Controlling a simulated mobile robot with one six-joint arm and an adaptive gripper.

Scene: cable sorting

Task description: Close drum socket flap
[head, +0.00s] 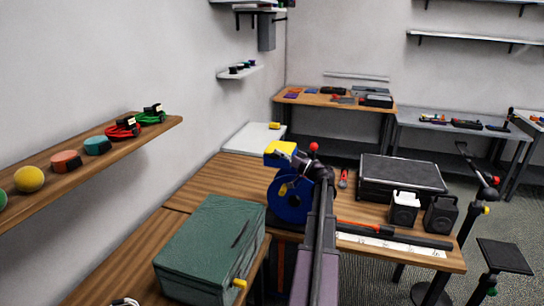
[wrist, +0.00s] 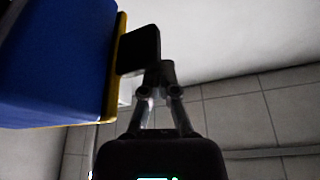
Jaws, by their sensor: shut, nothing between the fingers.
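The cable drum (head: 284,204) is blue and stands on the wooden bench, partly hidden behind my arm. A yellow piece with blue below it (head: 281,148) sits at its top; I cannot tell surely whether this is the socket flap. My gripper (head: 323,168) is beside the drum's upper right. In the wrist view my gripper (wrist: 160,73) is shut and empty. A large blue body (wrist: 55,60) with a yellow edge (wrist: 118,65) fills the left there. A dark square piece (wrist: 140,49) lies between that edge and my fingers; what it is and whether they touch is unclear.
A green metal box (head: 210,250) stands at the front left. A black case (head: 402,178) and two small black speaker-like boxes (head: 404,208) are to the right. A red-handled tool (head: 343,178) and a white ruled strip (head: 385,244) lie on the bench (head: 225,180).

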